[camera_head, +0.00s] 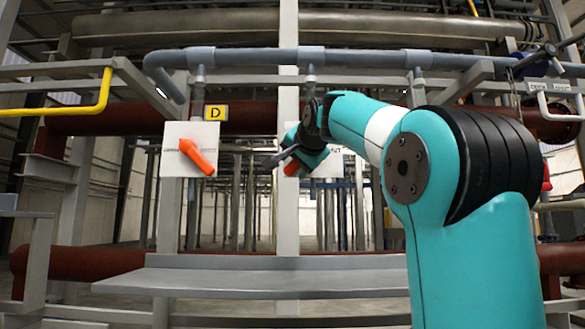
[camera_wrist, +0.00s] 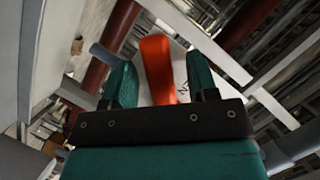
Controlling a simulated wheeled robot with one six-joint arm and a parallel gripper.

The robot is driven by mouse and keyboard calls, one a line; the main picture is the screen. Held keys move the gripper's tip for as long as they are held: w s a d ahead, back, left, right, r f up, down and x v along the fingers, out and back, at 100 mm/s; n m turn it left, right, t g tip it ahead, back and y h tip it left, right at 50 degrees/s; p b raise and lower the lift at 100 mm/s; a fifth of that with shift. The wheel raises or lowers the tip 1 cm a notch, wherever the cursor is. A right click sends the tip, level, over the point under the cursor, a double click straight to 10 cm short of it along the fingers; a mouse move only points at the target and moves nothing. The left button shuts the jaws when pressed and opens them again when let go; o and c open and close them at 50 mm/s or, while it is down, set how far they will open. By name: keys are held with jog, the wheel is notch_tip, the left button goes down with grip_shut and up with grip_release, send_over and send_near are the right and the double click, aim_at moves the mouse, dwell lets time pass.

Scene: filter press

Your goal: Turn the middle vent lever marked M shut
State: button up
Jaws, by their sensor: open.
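An orange lever (camera_wrist: 157,68) stands on a white plate (camera_wrist: 181,70) in the wrist view, between the two teal fingers of my gripper (camera_wrist: 160,78). The fingers are open, one on each side of the lever, and I cannot tell whether either touches it. In the head view my gripper (camera_head: 301,160) is at the middle white plate (camera_head: 327,166), and a bit of the orange lever (camera_head: 291,168) shows beside it. My gripper and arm hide most of this plate and its marking; no M is readable.
A white plate (camera_head: 181,136) to the left carries another orange lever (camera_head: 198,157), tilted down to the right, with a yellow D label (camera_head: 215,113) above. A grey pipe (camera_head: 240,58) runs overhead. A grey ledge (camera_head: 250,280) lies below. My arm blocks the right side.

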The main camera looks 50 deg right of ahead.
jog(key=shift+w+d+f, duration=0.2)
jog(key=shift+w+d, duration=0.2)
jog(key=shift+w, duration=0.15)
grip_shut()
jog(key=shift+s+d, duration=0.1)
